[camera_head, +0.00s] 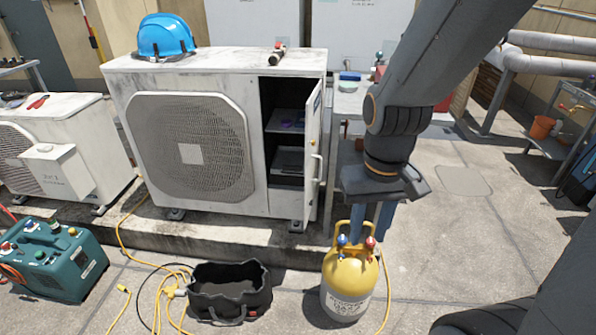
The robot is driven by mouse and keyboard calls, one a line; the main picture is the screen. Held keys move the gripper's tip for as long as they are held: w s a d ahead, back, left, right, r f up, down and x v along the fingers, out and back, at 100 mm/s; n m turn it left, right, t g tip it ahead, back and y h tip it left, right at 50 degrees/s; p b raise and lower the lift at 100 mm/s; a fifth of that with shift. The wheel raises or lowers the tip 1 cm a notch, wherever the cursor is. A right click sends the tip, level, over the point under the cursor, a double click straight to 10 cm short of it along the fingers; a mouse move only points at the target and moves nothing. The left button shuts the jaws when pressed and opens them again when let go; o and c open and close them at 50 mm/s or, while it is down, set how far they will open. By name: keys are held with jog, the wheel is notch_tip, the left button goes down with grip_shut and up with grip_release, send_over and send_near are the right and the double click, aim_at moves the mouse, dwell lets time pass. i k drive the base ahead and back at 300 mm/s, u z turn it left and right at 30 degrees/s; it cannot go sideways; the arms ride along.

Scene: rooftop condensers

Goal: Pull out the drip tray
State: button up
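A white condenser unit (190,85) stands on a low concrete plinth. Its narrow right-hand compartment is open, with the door (313,150) swung out toward me. Inside are an upper shelf (287,119) with small items on it and, lower down, a flat grey piece (288,160) that looks like the drip tray. The door edge and shadow hide part of it. My gripper (370,222) points down to the right of the door, above and behind a yellow cylinder (350,272), apart from the tray. Its fingertips are partly hidden by the cylinder's valves, so its opening is unclear.
A blue helmet (165,36) and a valve fitting (277,53) lie on the condenser. A black tool bag (230,290), yellow hoses (130,245) and a teal machine (52,262) occupy the floor in front. Open paving (465,225) lies to the right.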

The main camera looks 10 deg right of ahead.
aim_at(288, 160)
jog(key=k, duration=1)
jog(key=u, duration=0.65)
jog(key=i, duration=0.55)
jog(key=u, duration=0.75)
jog(key=i, duration=0.65)
jog(key=z, duration=0.55)
jog(key=i, duration=0.8)
jog(key=z, duration=0.8)
